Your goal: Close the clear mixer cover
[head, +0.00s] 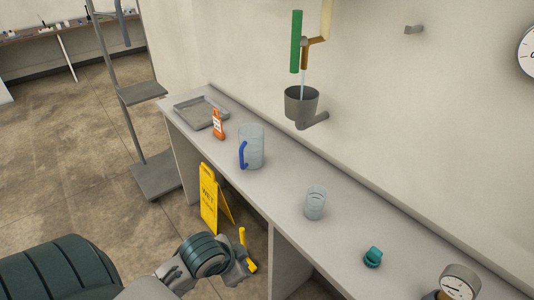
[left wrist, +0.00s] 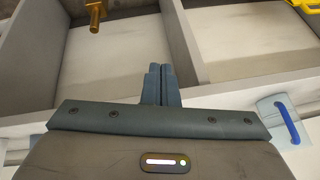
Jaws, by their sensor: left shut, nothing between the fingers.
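I cannot make out a clear mixer cover in either view. My left gripper (head: 238,268) is low in front of the counter, below its front edge, in the head view. In the left wrist view its two fingers (left wrist: 161,84) are together with nothing between them. A clear jug (head: 254,147) with a blue handle stands upright on the counter; it also shows at the right of the left wrist view (left wrist: 268,108). A smaller clear beaker (head: 315,203) stands farther right on the counter. The gripper touches neither. My right gripper is out of view.
The grey counter (head: 285,205) also holds a grey tray (head: 190,113), an orange bottle (head: 218,125), a teal item (head: 373,257) and a gauge (head: 460,283). A yellow wet-floor sign (head: 208,195) stands below. A grey cup (head: 300,108) is wall-mounted. A brass fitting (left wrist: 95,14) shows near the fingers.

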